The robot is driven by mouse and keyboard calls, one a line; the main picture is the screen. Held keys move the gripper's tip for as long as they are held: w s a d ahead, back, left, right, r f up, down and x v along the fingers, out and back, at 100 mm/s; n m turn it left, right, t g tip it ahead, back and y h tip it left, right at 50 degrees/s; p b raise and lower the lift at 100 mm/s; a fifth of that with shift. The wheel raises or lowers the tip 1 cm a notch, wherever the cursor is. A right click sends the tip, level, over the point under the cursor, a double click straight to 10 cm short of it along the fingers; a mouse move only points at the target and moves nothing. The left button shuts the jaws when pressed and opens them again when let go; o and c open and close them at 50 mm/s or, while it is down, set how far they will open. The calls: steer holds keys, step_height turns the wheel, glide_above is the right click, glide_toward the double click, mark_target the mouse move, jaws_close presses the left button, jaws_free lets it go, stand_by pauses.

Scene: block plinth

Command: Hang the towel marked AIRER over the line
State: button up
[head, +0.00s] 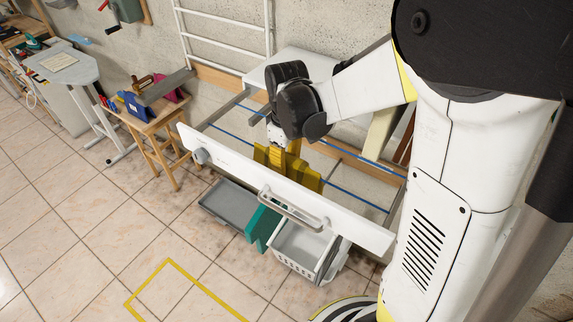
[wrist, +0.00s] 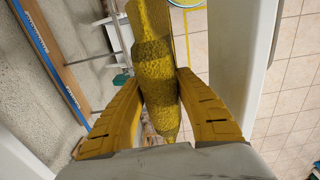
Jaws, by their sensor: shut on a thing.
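A mustard-yellow towel (wrist: 157,75) is held between the two yellow fingers of my gripper (wrist: 163,92) in the wrist view. In the head view, the towel (head: 308,178) hangs below my gripper (head: 278,146), behind the white front board. No AIRER mark is readable on it. Blue lines (head: 345,190) run across the frame behind the board; one blue line (wrist: 48,58) also shows at the left in the wrist view. The towel is close to the lines in the head view, but I cannot tell whether it touches or crosses one. My wrist hides part of them.
The white front board (head: 235,168) with a grey handle (head: 290,209) stands in front of the lines. Below are a teal cloth or panel (head: 262,226), a grey tray (head: 222,203) and a white basket (head: 298,250). A small wooden table (head: 150,122) stands left; the tiled floor in front is clear.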

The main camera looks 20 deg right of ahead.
mark_target(286, 156)
steer(key=shift+f, duration=0.2)
steer(key=shift+f+b, duration=0.5)
steer(key=shift+b, duration=0.2)
steer(key=shift+f, duration=0.2)
steer(key=o, duration=1.8)
steer(key=shift+o, duration=0.2)
steer(key=shift+r, duration=0.2)
steer(key=shift+r+p, duration=1.65)
steer(key=shift+r, duration=0.75)
